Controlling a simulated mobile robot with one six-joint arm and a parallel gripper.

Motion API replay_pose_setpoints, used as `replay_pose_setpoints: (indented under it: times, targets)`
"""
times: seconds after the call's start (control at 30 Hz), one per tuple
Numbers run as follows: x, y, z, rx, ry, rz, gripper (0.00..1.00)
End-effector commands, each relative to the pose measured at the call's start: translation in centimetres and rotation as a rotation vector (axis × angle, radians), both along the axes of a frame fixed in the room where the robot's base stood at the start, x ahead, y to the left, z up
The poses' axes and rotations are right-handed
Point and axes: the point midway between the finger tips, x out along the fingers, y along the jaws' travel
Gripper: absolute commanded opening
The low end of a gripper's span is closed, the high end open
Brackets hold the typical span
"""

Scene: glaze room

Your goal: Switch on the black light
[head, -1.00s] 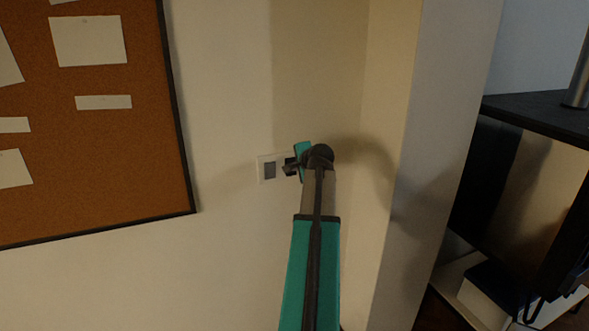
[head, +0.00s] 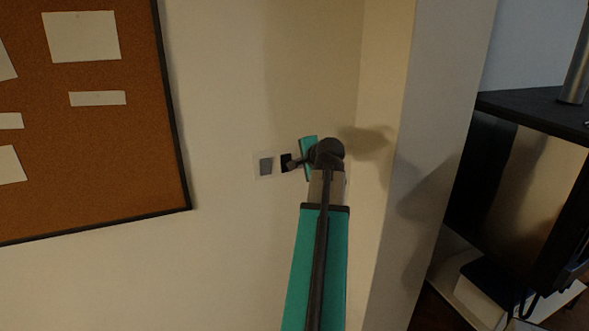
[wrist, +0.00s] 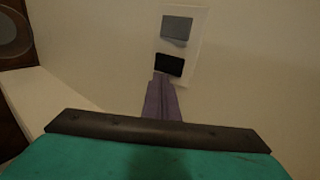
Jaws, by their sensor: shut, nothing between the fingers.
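A pale wall plate (head: 256,167) carries a grey rocker switch (head: 265,167) on the left and a black rocker switch (head: 286,162) on the right. In the wrist view the grey switch (wrist: 177,27) is above and the black switch (wrist: 169,64) below it. My gripper (head: 293,164) is shut and empty, at the right side of the black switch. In the wrist view its closed fingers (wrist: 162,79) end at the lower edge of the black switch. I cannot tell whether they touch it. The plate's right part is partly hidden by my gripper.
A cork board (head: 100,140) with pinned papers hangs on the wall to the left. A wall corner and pillar (head: 420,180) stand close on the right. Beyond it is a dark shelf (head: 535,112). The wall below the plate is clear.

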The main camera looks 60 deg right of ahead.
Motion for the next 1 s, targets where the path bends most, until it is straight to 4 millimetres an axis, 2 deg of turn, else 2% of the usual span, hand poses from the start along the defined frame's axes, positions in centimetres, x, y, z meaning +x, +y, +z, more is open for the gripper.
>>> replay_pose_setpoints:
  times: [0.43, 1.0]
  targets:
    - [-2.8, 2.4, 2.5, 0.000, -0.001, 0.001, 0.00]
    - [-3.0, 2.8, 2.8, 0.001, 0.001, 0.006, 0.00]
